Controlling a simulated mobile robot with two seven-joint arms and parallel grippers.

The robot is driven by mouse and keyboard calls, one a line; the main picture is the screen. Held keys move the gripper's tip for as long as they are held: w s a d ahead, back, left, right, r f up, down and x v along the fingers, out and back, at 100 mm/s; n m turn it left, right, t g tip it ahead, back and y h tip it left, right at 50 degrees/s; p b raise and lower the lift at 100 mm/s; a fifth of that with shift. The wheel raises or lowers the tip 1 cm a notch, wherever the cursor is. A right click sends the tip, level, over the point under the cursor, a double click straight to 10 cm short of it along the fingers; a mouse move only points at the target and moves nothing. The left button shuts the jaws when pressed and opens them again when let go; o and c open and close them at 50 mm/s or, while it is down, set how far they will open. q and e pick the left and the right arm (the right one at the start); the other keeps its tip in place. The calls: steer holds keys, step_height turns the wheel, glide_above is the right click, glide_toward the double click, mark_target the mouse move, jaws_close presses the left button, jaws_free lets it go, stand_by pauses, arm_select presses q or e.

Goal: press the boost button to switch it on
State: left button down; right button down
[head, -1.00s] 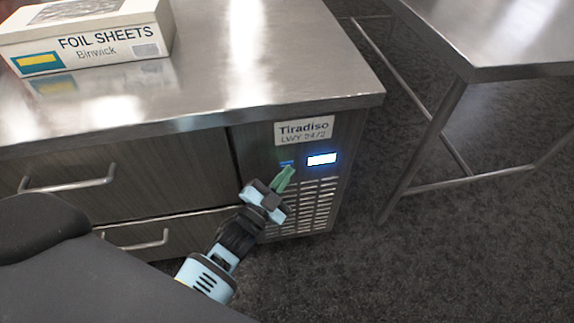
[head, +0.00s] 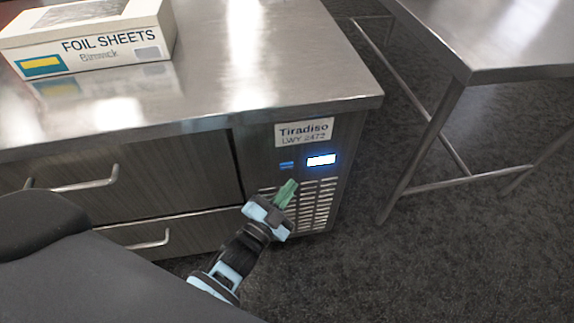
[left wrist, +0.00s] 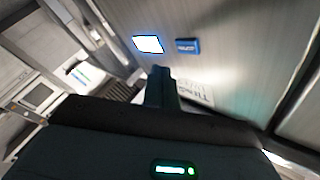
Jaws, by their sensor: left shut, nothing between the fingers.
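The small blue button (head: 287,165) is on the front panel of the steel counter unit, left of a bright lit display (head: 321,160). I take it to be the boost button, though no word on it is readable. My left gripper (head: 287,191) is shut and empty, its green fingertips just below the button, in front of the vent slats. In the left wrist view the blue button (left wrist: 187,46) and the white display (left wrist: 148,44) both show beyond the shut fingers (left wrist: 161,85), with the button uncovered. My right gripper is not in view.
A label reading Tiradiso (head: 304,132) is above the button. Drawers with bar handles (head: 85,181) are to the left. A foil sheets box (head: 88,40) stands on the counter top (head: 260,60). A steel table (head: 490,45) is at right, with open floor between.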

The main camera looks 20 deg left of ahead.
arm_select(q)
steer(key=s+d, duration=0.2)
steer(key=shift+s+p, duration=0.3)
steer(key=shift+s, duration=0.05)
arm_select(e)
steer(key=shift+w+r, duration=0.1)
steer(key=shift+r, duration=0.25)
